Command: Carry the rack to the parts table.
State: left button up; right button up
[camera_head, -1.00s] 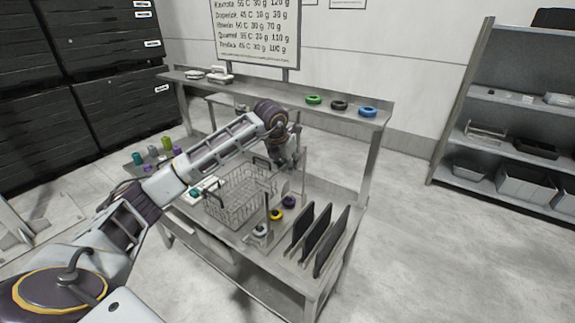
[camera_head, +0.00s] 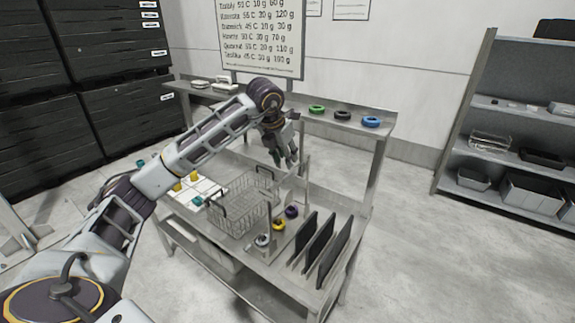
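The rack, a grey wire basket (camera_head: 238,213) with two dark upright handles, sits on the metal bench (camera_head: 275,268). My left arm reaches over the bench from the left. My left gripper (camera_head: 285,161) hangs fingers down above the back right side of the rack, near its far handle (camera_head: 265,173). Its dark fingers look spread with nothing between them. The gripper appears apart from the rack. My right gripper is out of view. I cannot tell which surface is the parts table.
Several dark upright plates (camera_head: 320,248) stand at the bench's right end. Coloured rings lie beside the rack, and a white tray (camera_head: 190,190) with small yellow pieces lies to its left. An upper shelf (camera_head: 330,118) holds rings. Shelving (camera_head: 500,145) stands right; floor there is clear.

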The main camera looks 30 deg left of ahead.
pick_arm(q)
jog(key=shift+v, duration=1.25)
jog(key=shift+f, duration=0.1)
